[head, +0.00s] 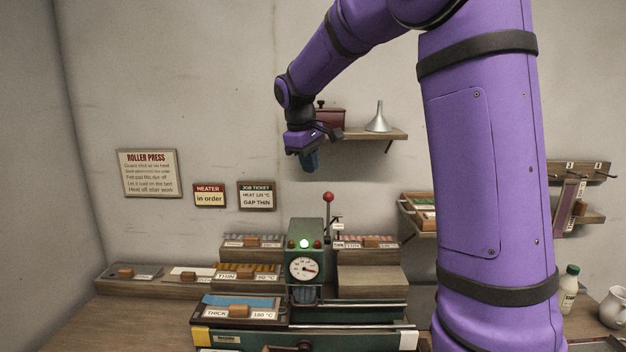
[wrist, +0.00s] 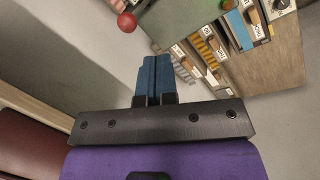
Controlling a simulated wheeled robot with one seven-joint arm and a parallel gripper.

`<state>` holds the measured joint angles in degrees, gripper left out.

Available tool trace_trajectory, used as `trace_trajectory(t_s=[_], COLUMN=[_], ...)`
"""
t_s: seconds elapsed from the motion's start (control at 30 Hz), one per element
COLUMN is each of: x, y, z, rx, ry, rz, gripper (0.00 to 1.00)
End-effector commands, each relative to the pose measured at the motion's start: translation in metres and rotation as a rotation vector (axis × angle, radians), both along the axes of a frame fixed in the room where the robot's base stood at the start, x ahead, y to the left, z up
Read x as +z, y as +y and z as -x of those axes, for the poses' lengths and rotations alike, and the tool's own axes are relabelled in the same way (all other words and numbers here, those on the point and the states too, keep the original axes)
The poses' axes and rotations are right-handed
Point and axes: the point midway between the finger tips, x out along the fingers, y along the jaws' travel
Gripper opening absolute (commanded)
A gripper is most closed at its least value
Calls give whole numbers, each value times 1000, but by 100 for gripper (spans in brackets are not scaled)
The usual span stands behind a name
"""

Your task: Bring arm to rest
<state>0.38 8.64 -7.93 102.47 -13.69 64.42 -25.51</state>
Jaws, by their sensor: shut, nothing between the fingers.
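My gripper (head: 309,161) hangs from my purple arm, pointing down in the air above the bench in the head view. Its blue fingers lie side by side, shut and empty, and they also show in the wrist view (wrist: 153,76). Below it stands the green roller press (head: 306,238) with a lit green lamp, a round dial and a red-knobbed lever (head: 328,197). The red knob shows in the wrist view (wrist: 127,22). The gripper is well clear of the press and touches nothing.
A wall shelf (head: 372,134) behind the gripper holds a metal funnel (head: 378,117) and a dark red box (head: 330,118). Several labelled trays stand around the press, including a THICK one (head: 238,311). A bottle (head: 569,287) and a white jug (head: 613,307) stand at right. My arm hides part of the right side.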

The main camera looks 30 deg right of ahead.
Motion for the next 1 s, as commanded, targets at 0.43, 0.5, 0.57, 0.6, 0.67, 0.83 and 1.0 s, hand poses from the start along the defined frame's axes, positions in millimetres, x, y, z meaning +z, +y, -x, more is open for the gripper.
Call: trace_trajectory(t_s=[0.43,0.5,0.57,0.6,0.67,0.83,1.0], x=[15,20,26,30,35,43,42], y=[6,10,16,20,28,48,67], z=[9,21,36,48,67,121,175], rx=[-8,-18,-33,-44,-63,-114,-167], ry=[-13,-33,-57,-75,-103,-182,-255], rz=[-9,-21,-37,-50,-70,-127,-184], gripper=[0,0,0,0,0,0,0])
